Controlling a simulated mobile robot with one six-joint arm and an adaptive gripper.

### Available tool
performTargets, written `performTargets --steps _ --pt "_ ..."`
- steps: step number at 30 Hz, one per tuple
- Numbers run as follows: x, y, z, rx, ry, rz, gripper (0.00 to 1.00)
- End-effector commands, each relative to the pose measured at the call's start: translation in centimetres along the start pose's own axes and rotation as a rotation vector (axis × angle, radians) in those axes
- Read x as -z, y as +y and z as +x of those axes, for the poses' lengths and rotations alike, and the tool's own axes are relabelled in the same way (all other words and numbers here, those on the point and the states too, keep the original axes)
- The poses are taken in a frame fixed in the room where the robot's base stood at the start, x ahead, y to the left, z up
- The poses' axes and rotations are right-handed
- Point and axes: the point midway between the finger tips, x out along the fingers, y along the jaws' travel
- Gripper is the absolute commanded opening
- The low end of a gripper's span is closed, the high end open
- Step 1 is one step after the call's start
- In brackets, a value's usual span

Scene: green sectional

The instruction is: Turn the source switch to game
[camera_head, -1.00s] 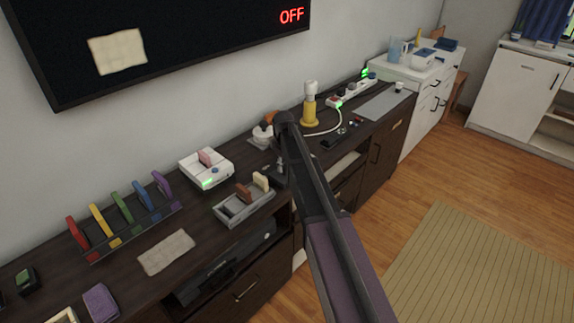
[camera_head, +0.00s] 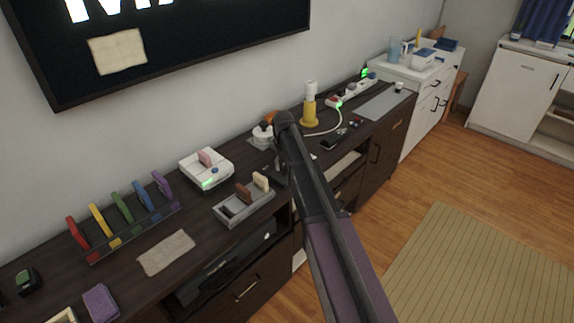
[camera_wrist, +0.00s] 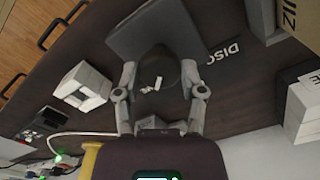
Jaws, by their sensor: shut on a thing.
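In the wrist view my gripper (camera_wrist: 160,82) is shut on a dark round knob, the source switch (camera_wrist: 158,64), with a finger on each side. A small white mark shows on the knob. A dark plate beside it bears the label "DISC" (camera_wrist: 224,52); I cannot read a "game" label. In the head view my arm hides most of the switch and gripper. The wall screen (camera_head: 200,45) shows large white letters, cut off by the top of the picture.
A white console (camera_head: 206,170) with a pink cartridge and green light stands on the dark cabinet, near a grey tray (camera_head: 232,212) holding cartridges. A yellow-based bottle (camera_head: 310,115) and a white cable are behind my arm. Coloured cartridges stand in a rack at left.

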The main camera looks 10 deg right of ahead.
Motion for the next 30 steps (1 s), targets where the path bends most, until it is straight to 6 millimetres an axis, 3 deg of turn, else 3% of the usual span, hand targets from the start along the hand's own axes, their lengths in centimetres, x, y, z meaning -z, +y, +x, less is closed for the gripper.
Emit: performTargets --steps 9,10,13,26,30 --pt "0.4 0.0 0.0 -0.001 0.009 0.003 0.05" --pt "0.4 0.0 0.0 -0.001 0.009 0.003 0.55" --pt "0.4 0.0 0.0 -0.001 0.008 0.002 0.85" --pt "0.1 -0.1 0.0 0.0 0.004 0.001 0.87" --pt "-1.1 -0.1 -0.5 0.0 0.003 0.004 0.87"
